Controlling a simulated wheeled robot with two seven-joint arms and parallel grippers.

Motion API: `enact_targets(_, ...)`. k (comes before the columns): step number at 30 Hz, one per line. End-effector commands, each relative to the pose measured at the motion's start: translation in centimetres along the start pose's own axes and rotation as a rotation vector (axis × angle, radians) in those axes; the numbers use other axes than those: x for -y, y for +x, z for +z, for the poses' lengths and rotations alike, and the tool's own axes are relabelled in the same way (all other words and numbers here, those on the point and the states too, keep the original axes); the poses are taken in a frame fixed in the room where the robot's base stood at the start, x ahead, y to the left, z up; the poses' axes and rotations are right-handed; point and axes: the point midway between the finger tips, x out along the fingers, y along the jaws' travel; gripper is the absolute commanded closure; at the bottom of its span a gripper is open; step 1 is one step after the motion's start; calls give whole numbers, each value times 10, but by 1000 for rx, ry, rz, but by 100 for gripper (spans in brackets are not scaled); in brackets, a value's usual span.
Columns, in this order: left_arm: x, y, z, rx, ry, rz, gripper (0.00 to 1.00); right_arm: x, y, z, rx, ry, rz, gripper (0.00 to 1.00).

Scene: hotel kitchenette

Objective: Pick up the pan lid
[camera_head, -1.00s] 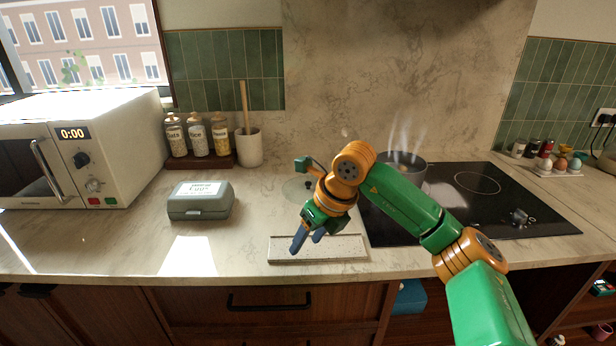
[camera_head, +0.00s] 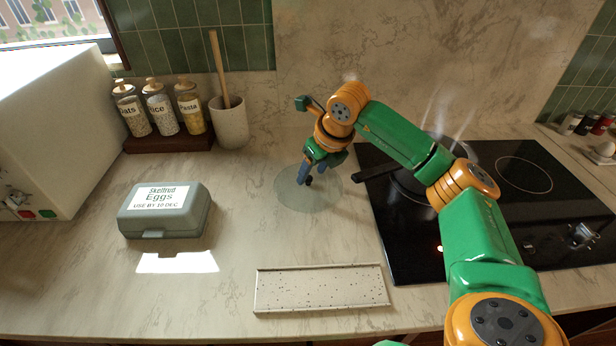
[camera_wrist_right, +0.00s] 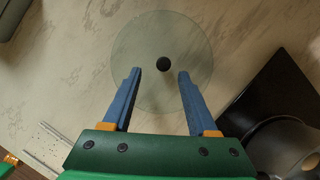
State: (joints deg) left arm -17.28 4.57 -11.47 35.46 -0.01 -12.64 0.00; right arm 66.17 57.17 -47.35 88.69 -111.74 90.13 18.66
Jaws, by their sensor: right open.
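The pan lid (camera_head: 287,196) is a round, clear glass disc with a small dark knob. It lies on the counter left of the hob. In the right wrist view the lid (camera_wrist_right: 140,47) shows nearly whole, with its knob (camera_wrist_right: 163,64) just beyond and between the fingertips. My right gripper (camera_head: 307,181) is over the lid, fingers pointing down; in the right wrist view its two blue fingers (camera_wrist_right: 160,74) are apart with nothing between them. I cannot tell the exact height above the lid. My left gripper is not in view.
A pan (camera_head: 408,187) with steam above it sits on the black hob (camera_head: 540,211), its handle toward the lid. A speckled tray (camera_head: 320,288) lies at the front edge. An egg box (camera_head: 165,222), jars (camera_head: 160,112) and a utensil pot (camera_head: 229,124) stand left.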

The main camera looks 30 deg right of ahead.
Motion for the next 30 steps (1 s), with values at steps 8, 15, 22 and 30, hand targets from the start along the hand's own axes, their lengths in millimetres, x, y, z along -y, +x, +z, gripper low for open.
enact_targets(8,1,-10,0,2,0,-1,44,2,30,2,-2,1,1,41)
enact_targets(15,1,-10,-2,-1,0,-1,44,2,30,2,-1,1,1,74)
enact_targets(22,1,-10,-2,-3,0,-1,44,2,30,2,-1,1,1,100)
enact_targets(30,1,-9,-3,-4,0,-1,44,2,29,3,1,2,1,100)
